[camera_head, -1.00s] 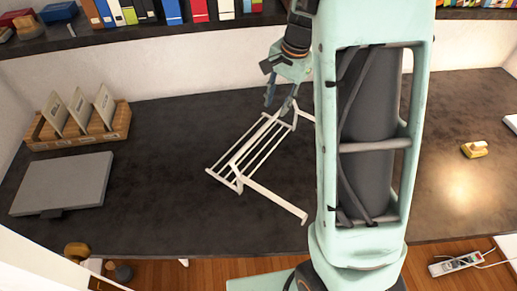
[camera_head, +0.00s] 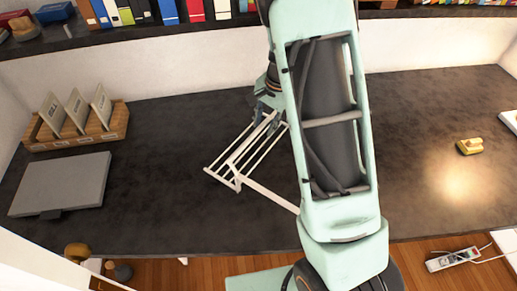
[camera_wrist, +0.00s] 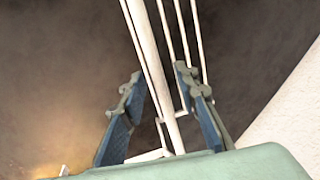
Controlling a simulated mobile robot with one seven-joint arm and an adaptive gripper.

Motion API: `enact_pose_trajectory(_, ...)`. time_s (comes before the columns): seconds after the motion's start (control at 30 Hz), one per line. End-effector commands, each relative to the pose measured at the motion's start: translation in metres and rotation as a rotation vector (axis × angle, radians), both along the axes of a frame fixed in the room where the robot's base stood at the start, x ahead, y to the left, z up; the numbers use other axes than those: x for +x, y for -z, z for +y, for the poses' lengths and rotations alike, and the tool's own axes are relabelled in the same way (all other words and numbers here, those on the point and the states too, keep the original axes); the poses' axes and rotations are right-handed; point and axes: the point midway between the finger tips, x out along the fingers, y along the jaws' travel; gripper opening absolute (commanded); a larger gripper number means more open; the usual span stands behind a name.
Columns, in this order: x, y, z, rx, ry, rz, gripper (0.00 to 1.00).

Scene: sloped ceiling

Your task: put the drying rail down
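The drying rail (camera_head: 232,166) is a white frame of several thin parallel bars with a longer leg pointing down right. It appears to lie on the dark worktop (camera_head: 160,190), left of my arm, which hides its right part. My gripper (camera_head: 265,122) is low over the rail's far end. In the wrist view its two blue fingers (camera_wrist: 158,100) are spread apart, with a white bar of the drying rail (camera_wrist: 152,70) running between them. Gaps show on both sides of that bar, so the fingers do not look closed on it.
A wicker tray with upright cards (camera_head: 78,132) and a flat grey box (camera_head: 60,185) are at the left. A small yellow object (camera_head: 470,146) lies at the right. A book shelf (camera_head: 230,27) runs along the back wall. The worktop between the grey box and rail is clear.

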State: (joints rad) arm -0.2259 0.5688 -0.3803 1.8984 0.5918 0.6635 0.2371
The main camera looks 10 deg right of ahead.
Motion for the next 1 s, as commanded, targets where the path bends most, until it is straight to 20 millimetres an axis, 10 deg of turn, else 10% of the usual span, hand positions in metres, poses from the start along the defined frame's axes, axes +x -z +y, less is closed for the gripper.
enact_pose_trajectory(0.4,0.0001,-0.0005,-0.0001,0.000,0.000,0.000,0.00)
enact_pose_trajectory(1.0,0.0009,-0.0017,-0.0001,0.000,0.000,-0.003,0.00)
